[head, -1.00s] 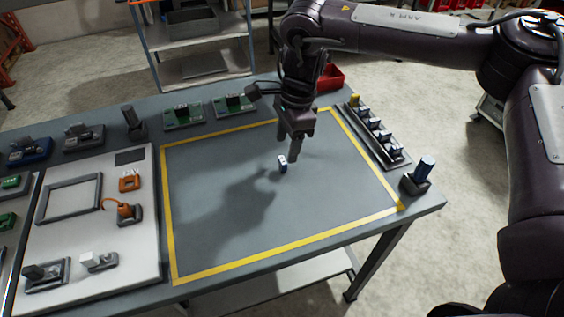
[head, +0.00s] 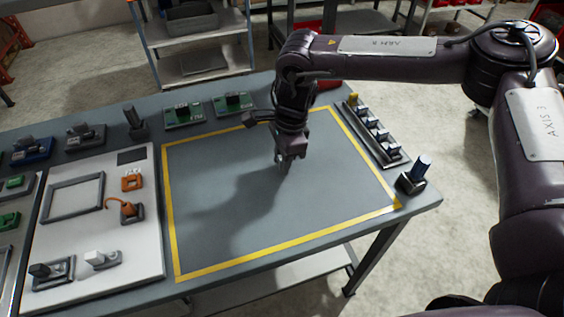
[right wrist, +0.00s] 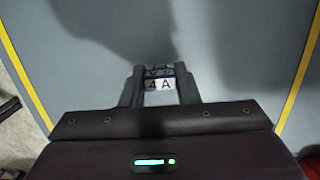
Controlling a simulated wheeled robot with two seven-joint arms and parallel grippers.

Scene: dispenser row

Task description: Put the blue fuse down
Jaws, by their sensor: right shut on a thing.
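The blue fuse (right wrist: 160,84) is a small white block marked "4 A" with a blue band, seen between the fingers in the right wrist view. My right gripper (head: 284,164) is shut on it, pointing down inside the yellow-outlined area of the grey table (head: 235,225). In the head view the fingers hide nearly all of the fuse. The fingertips are low, at or close to the table surface; I cannot tell whether the fuse touches it. My left gripper is not in view.
A dark rail (head: 376,135) with several fuse-like blocks stands at the right of the outlined area. A blue-topped cylinder (head: 421,165) stands near the right corner. Green boards (head: 183,114) sit behind, a white panel (head: 75,240) with fixtures at left. The outlined area is otherwise clear.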

